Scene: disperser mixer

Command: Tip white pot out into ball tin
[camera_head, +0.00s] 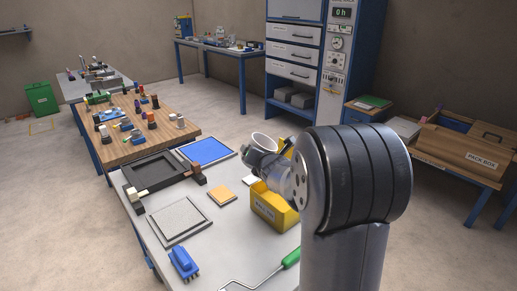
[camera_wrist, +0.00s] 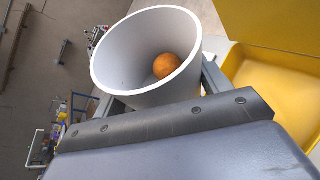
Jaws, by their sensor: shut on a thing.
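The white pot (camera_wrist: 118,62) is held in my gripper (camera_wrist: 160,95), which is shut on it. In the wrist view an orange ball (camera_wrist: 166,66) lies inside the pot. In the head view the pot (camera_head: 263,142) shows above the table with its mouth facing up and somewhat tilted. The yellow ball tin (camera_head: 268,208) stands on the near table, just below and beside my gripper. Its yellow inside (camera_wrist: 268,85) shows at the right of the wrist view and looks empty in the part I see. My arm hides part of the tin.
The near table (camera_head: 228,237) also holds a black tray (camera_head: 155,172), a blue panel (camera_head: 207,151), a grey framed plate (camera_head: 180,220), a blue brush (camera_head: 184,262), an orange block (camera_head: 222,197) and a green-handled tool (camera_head: 291,258). A wooden table (camera_head: 135,143) with several small parts stands beyond.

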